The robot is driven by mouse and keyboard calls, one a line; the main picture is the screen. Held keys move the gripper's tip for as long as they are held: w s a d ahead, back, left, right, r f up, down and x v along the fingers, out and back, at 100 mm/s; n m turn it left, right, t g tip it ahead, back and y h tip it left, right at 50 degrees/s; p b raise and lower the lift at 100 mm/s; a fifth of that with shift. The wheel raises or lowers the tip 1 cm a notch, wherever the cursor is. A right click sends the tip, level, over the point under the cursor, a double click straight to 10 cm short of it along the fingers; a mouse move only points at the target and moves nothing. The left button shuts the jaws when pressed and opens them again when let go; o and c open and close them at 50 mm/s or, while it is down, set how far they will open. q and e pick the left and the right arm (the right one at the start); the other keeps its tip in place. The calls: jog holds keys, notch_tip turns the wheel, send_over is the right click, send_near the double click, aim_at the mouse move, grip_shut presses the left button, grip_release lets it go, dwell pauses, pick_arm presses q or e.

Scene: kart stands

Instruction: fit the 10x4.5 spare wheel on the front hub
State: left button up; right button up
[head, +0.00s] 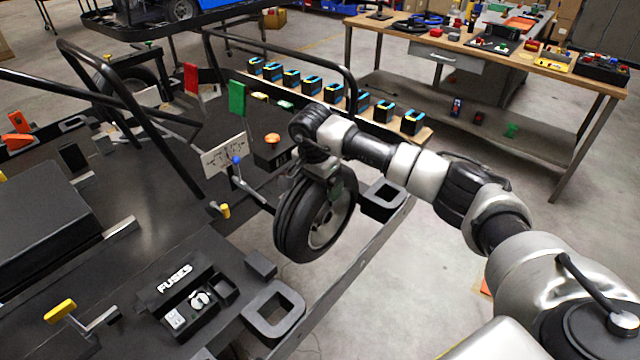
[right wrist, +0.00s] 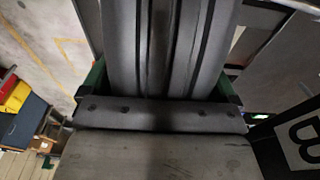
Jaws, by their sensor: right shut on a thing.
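A black-tyred wheel with a grey rim (head: 285,221) stands upright at the kart's near right side in the head view. My right gripper (head: 326,178) comes down on it from above and is shut on its tyre. In the right wrist view, the ribbed tyre (right wrist: 170,45) lies between the green-edged fingers of the gripper (right wrist: 163,86). I cannot read a size on the wheel. The front hub is not visible; I cannot tell whether the wheel touches one. My left gripper is not in view.
Black kart tubes (head: 135,115) rise at left. A fuses box (head: 190,302) and a grey square-holed block (head: 273,309) sit near the wheel. Several black-and-blue blocks (head: 291,80) line a shelf behind. A workbench (head: 455,60) stands at back right; the floor before it is open.

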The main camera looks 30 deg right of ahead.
jog(key=shift+w+a+r, duration=0.1)
jog(key=shift+w+r, duration=0.1)
jog(key=shift+w, duration=0.1)
jog(key=o, duration=1.5)
jog(key=shift+o, duration=0.3)
jog(key=shift+s+r, duration=0.1)
jog(key=shift+s, duration=0.1)
jog(key=shift+f, duration=0.2)
